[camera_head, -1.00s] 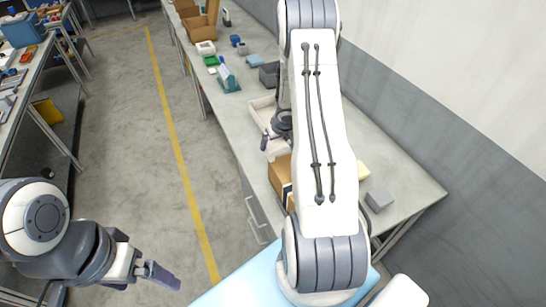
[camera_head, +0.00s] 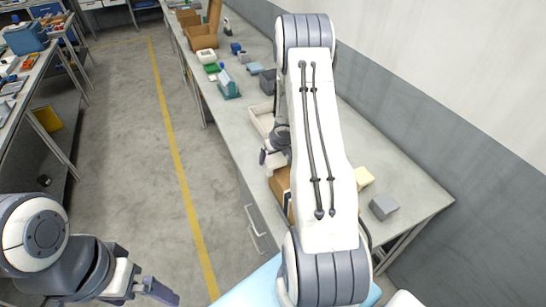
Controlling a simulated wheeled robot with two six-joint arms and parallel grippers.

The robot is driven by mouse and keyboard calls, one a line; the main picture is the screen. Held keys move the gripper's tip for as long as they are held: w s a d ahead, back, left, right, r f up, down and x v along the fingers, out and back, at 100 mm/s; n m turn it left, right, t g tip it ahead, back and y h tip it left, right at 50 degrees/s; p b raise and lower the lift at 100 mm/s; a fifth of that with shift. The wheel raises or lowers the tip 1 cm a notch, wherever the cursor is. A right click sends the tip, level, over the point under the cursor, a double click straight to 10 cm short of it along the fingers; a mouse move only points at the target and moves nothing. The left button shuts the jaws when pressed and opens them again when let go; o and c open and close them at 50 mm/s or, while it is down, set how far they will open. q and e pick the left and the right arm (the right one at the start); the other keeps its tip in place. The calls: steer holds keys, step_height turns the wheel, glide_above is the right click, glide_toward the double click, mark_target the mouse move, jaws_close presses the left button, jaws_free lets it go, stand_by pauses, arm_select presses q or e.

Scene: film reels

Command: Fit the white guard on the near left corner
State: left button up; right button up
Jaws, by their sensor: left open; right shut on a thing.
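My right gripper (camera_head: 268,152) hangs over the near part of the long grey workbench, mostly behind my own arm. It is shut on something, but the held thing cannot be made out. A brown cardboard box (camera_head: 280,186) stands on the bench just below and nearer than that gripper; my arm hides most of it, including some corners. I cannot pick out the white guard with certainty. My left gripper (camera_head: 160,291) is open and empty at the bottom left, over the floor and away from the bench.
A cream tray (camera_head: 261,123) lies beyond the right gripper. A pale yellow block (camera_head: 363,177) and a grey block (camera_head: 383,207) lie right of my arm. An open carton (camera_head: 203,38) and small items stand farther along the bench (camera_head: 405,185). The wall bounds its right side.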

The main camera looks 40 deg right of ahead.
steer(key=shift+f, duration=0.35)
steer(key=o, duration=1)
steer(key=shift+r, duration=0.15)
steer(key=shift+r, duration=0.35)
steer(key=p+v, duration=0.6)
steer(key=v, duration=0.6)
steer(key=shift+p, duration=0.35)
